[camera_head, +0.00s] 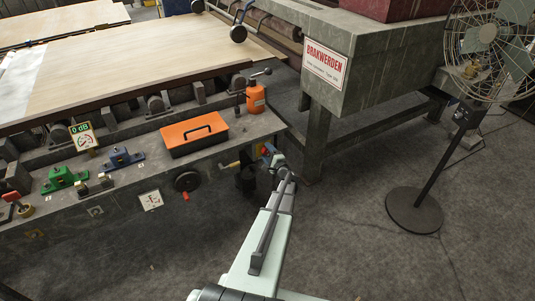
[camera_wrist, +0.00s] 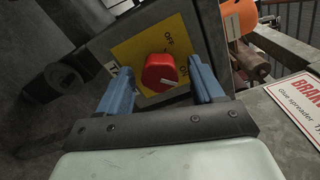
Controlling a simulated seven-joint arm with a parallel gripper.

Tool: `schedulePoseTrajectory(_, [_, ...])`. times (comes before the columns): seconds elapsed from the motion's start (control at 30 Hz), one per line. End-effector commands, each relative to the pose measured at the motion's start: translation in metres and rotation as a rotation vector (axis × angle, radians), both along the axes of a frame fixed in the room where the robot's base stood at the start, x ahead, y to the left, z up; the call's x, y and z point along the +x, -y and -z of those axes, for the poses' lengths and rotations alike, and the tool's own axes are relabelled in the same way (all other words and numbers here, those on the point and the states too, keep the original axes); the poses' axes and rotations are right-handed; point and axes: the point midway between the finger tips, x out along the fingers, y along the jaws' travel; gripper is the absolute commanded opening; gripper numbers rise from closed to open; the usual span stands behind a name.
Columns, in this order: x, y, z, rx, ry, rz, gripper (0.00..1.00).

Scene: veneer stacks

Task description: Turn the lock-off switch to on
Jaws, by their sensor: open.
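The lock-off switch is a red round knob (camera_wrist: 160,68) on a yellow plate (camera_wrist: 126,50), seen in the wrist view. "OFF" is printed above the knob and "ON" at its lower right. A white mark on the knob's lower edge slants toward the "ON" side. My gripper (camera_wrist: 162,88) is open, its two blue fingers on either side of the knob; I cannot tell whether they touch it. In the head view my gripper (camera_head: 273,155) is at the bench's right end, and the switch is mostly hidden behind it.
A grey machine with a "BRAKWERDEN" sign (camera_head: 325,63) stands to the right. A black handwheel (camera_head: 187,181) juts from the bench front. The floor before the bench is clear.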

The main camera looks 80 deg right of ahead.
Motion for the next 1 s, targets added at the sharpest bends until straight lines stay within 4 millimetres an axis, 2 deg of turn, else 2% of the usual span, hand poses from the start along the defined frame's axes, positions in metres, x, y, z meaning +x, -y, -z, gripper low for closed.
schedulePoseTrajectory(0.23, [-0.012,-0.013,-0.001,0.0,0.0,0.001,0.67])
schedulePoseTrajectory(0.7, [-0.073,-0.075,-0.001,0.0,0.0,0.002,0.67])
schedulePoseTrajectory(1.0, [-0.095,-0.096,0.0,0.001,0.001,0.001,0.67])
